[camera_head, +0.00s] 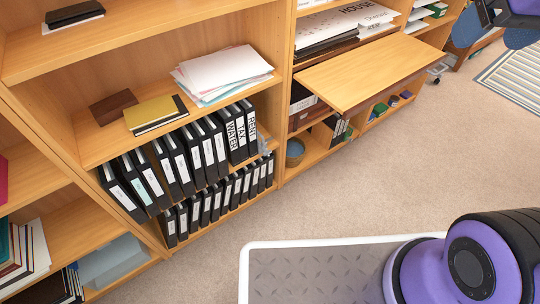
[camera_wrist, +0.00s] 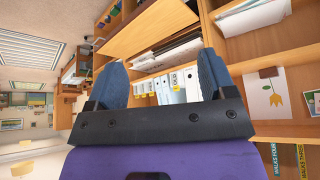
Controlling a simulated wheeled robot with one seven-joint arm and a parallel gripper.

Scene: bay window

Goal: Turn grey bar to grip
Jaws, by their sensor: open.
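I cannot pick out a grey bar in either view. My gripper (camera_head: 493,33) is at the top right corner of the head view, cut off by the picture edge. In the wrist view my gripper (camera_wrist: 164,60) has two blue fingers set wide apart. It is open, with nothing between the fingers. Shelves with white binders show beyond them at a distance.
A wooden bookcase (camera_head: 281,80) runs along the left, holding black binders (camera_head: 195,155), loose papers (camera_head: 222,74), a brown block (camera_head: 113,106) and a yellow book (camera_head: 155,110). A wooden leaf (camera_head: 365,70) juts out. Carpet (camera_head: 345,190) is clear before it. A striped rug (camera_head: 515,75) lies right.

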